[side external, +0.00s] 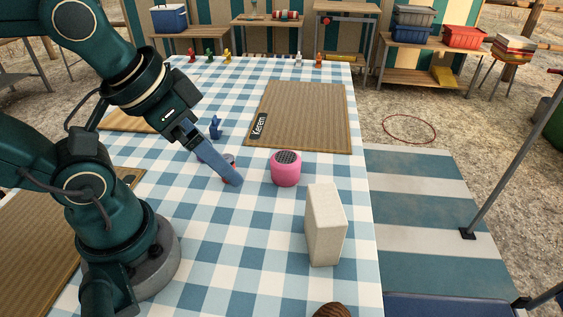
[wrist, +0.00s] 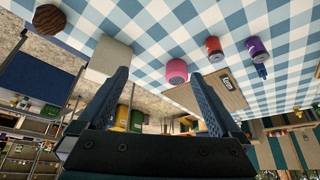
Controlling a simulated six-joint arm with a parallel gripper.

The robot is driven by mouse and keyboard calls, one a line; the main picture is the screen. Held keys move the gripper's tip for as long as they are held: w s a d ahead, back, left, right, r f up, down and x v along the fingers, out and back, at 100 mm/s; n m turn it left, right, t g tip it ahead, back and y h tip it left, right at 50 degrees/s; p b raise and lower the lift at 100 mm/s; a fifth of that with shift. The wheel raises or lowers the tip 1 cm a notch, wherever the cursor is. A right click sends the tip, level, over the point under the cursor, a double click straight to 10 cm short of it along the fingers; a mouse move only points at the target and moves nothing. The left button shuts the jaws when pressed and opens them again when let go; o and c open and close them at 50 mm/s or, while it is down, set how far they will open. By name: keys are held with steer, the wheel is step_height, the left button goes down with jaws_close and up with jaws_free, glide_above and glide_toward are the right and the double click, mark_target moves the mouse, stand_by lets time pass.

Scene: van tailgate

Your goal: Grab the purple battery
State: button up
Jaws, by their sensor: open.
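A purple cylinder, which looks like the purple battery (wrist: 257,46), stands on the checkered cloth at the right of the wrist view. A small blue figure (wrist: 262,70) is close beside it; the figure also shows in the side view (side external: 215,128). My gripper (side external: 236,181) is open and empty above the cloth, pointing down and to the right. In the wrist view its fingers (wrist: 160,77) are spread wide, with the battery off to their right.
A red can (wrist: 213,47) stands between the battery and a pink speaker (side external: 286,169). A pale box (side external: 325,225) stands nearer the front, with a brown object (side external: 332,310) at the front edge. A brown mat (side external: 310,110) with a dark label lies behind the speaker.

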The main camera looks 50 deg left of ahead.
steer(key=shift+w+r, duration=0.1)
steer(key=shift+w, duration=0.15)
steer(key=c, duration=0.4)
